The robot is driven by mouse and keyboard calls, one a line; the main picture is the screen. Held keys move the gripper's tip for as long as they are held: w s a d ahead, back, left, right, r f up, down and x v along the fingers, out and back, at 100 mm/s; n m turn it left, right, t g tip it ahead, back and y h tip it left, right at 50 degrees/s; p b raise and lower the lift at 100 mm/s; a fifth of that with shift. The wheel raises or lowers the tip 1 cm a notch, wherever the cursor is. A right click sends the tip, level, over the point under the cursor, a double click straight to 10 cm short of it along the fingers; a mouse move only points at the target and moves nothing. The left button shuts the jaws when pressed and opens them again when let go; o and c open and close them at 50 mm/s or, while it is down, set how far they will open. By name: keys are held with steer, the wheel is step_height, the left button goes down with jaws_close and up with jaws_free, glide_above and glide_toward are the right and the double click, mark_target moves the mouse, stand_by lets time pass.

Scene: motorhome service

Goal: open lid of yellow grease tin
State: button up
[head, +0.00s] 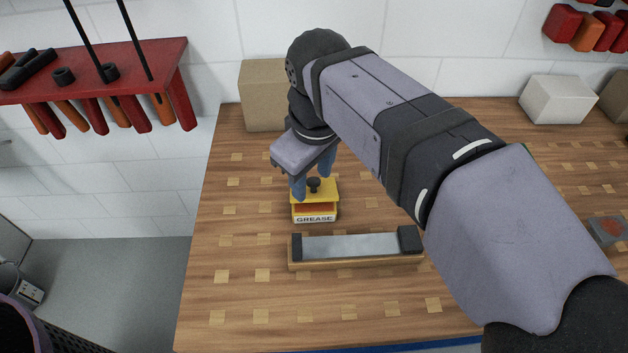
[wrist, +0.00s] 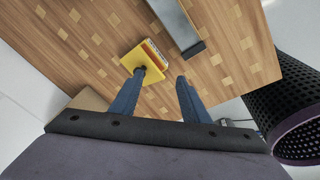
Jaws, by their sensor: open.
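The yellow grease tin (head: 329,212) stands on the wooden bench, its white GREASE label facing the front. Its yellow lid (head: 327,197) has a black knob (head: 313,185) on top. A reddish band shows between lid and label; I cannot tell whether it is a gap or the tin's side. My gripper (head: 311,186) is open over the tin, one blue finger on each side of the knob in the head view. In the wrist view, the lid (wrist: 133,60) lies beyond my open gripper (wrist: 160,77), and the left fingertip overlaps the knob; contact is unclear.
A sharpening stone (head: 350,246) in a wooden holder lies just in front of the tin. A cardboard box (head: 262,95) stands behind it at the back left. A red tool rack (head: 120,75) hangs on the left wall. Bench space left of the tin is clear.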

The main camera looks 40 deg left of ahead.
mark_target(314, 180)
steer(key=w+a+m, duration=0.1)
steer(key=m, duration=0.2)
steer(key=w+a+f+m+t+y, duration=0.1)
steer(key=m, duration=0.2)
steer(key=w+f+m, duration=0.1)
steer(key=m, duration=0.1)
steer(key=shift+w+a+f+m+t, duration=0.1)
steer(key=shift+w+a+m+t, duration=0.25)
steer(key=shift+a+m+t, duration=0.05)
steer(key=shift+f, duration=0.1)
steer(key=shift+p+x, duration=0.6)
steer(key=shift+x, duration=3)
steer(key=shift+a, duration=0.1)
jaws_close()
